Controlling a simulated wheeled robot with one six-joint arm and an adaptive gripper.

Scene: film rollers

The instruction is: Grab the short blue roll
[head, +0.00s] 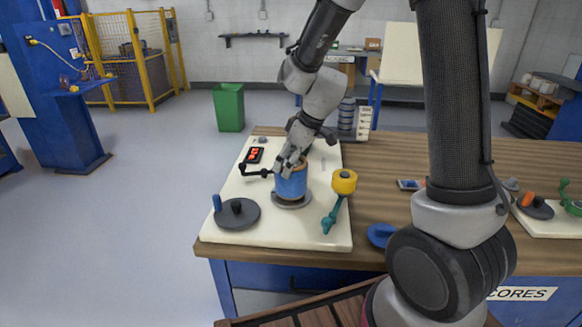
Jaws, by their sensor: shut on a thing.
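The short blue roll (291,185) stands upright on a round grey plate (291,201) on the white board. Its rim looks tan or orange. My gripper (286,169) comes down from above and is shut on the roll at its upper left edge. The fingers cover part of the roll's top. I cannot tell whether the roll is lifted off the plate.
A blue piece (381,235) lies on the wooden table (393,160) to the right.

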